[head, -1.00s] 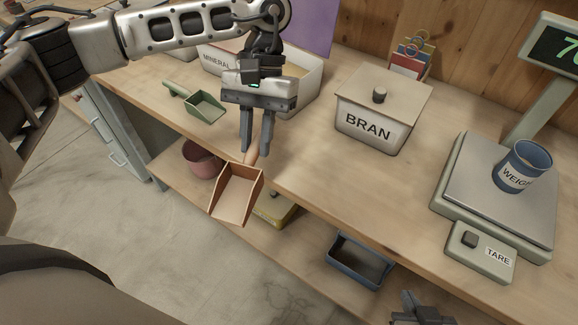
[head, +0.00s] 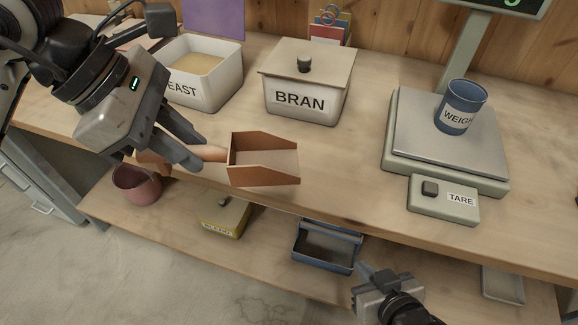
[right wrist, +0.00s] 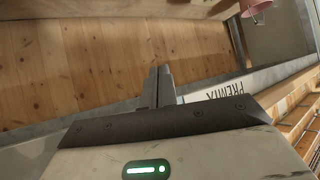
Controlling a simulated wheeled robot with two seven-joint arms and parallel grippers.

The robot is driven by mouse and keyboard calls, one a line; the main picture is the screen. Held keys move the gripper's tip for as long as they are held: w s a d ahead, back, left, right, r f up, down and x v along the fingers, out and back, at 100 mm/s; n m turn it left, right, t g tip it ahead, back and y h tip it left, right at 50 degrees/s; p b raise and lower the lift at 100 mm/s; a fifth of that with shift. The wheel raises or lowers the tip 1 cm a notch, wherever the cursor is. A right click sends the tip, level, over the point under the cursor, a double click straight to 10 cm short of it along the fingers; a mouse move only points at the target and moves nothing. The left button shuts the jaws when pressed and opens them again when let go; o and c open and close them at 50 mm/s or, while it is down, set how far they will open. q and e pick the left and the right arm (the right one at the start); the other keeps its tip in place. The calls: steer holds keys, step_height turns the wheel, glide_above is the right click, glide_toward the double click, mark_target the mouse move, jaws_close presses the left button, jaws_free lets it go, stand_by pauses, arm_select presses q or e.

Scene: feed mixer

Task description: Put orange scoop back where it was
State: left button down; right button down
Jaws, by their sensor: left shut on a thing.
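The orange scoop (head: 264,160) has an open tray-like pan and a light wooden handle. In the head view it is above the front part of the bench, its pan pointing right. My left gripper (head: 182,150) is shut on the handle, and its fingers hide part of it. My right gripper (head: 366,282) is low at the front, away from the scoop. In the right wrist view its two fingers (right wrist: 158,88) are together with nothing seen between them.
The yeast bin (head: 205,92) and lidded bran bin (head: 303,95) stand behind the scoop. The scale (head: 440,150) with a blue cup (head: 462,108) is to the right. A pink pot (head: 136,186), yellow box (head: 226,217) and blue tray (head: 327,248) are on the lower shelf.

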arm_select(q)
steer(key=w+d+f, duration=0.2)
steer(key=w, duration=0.1)
steer(key=w+d+f+p, duration=0.1)
steer(key=w+d+f, duration=0.2)
steer(key=w+d+f+p, duration=0.1)
steer(key=w+d+f, duration=0.1)
steer(key=w+f, duration=0.1)
steer(key=shift+w+d+f, duration=0.2)
steer(key=shift+w+d, duration=0.15)
steer(key=shift+w, duration=0.1)
steer(key=shift+w+d+f, duration=0.3)
steer(key=shift+w+f, duration=0.05)
steer(key=shift+f, duration=0.2)
step_height(320, 180, down, 2)
steer(key=shift+f+p, duration=0.15)
steer(key=shift+p, duration=0.55)
steer(key=shift+w+f, duration=0.1)
steer(key=shift+f, duration=0.5)
arm_select(e)
steer(key=shift+d+r, duration=0.25)
steer(key=shift+r, duration=0.4)
arm_select(q)
steer(key=c, duration=1.7)
jaws_free()
steer(key=shift+f, duration=0.15)
steer(key=o, duration=0.4)
arm_select(e)
steer(key=shift+r, duration=0.2)
